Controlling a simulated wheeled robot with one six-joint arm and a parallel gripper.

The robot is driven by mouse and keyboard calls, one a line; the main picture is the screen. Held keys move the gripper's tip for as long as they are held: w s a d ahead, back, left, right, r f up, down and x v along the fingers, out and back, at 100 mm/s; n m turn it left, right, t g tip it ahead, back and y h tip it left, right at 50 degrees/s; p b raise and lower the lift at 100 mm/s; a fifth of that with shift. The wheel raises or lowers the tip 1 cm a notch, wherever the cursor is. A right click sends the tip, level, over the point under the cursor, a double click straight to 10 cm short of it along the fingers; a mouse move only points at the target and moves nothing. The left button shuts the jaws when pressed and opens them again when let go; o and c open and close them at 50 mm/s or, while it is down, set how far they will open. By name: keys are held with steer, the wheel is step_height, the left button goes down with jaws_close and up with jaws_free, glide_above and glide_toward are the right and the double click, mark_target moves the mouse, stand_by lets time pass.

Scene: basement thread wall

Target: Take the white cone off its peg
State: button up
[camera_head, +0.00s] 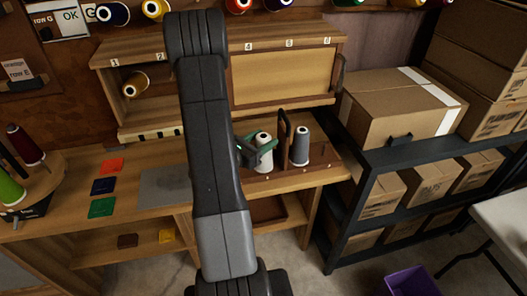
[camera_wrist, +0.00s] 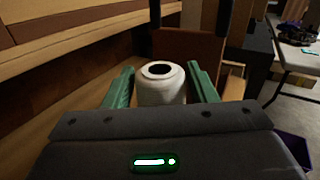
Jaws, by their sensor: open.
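The white cone (camera_head: 263,151) stands upright on the wooden peg stand at the right end of the bench. In the wrist view the white cone (camera_wrist: 162,84) stands between the two green fingers, its dark top hole showing. My gripper (camera_head: 254,150) is open around the cone, with a finger on each side. In the wrist view my gripper (camera_wrist: 163,86) shows a small gap on each side of the cone. The peg is hidden inside the cone, and the cone's lower part is hidden in the wrist view.
A grey cone (camera_head: 301,146) stands right of the white one, with a dark upright handle (camera_head: 284,140) between them. Cardboard boxes (camera_head: 396,102) fill a dark shelf at right. A wooden cabinet (camera_head: 283,79) stands behind. Coloured squares (camera_head: 102,207) lie on the bench at left.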

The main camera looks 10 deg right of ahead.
steer(key=shift+x, duration=0.95)
steer(key=c, duration=1.1)
steer(key=shift+r, duration=0.1)
steer(key=shift+r, duration=4.9)
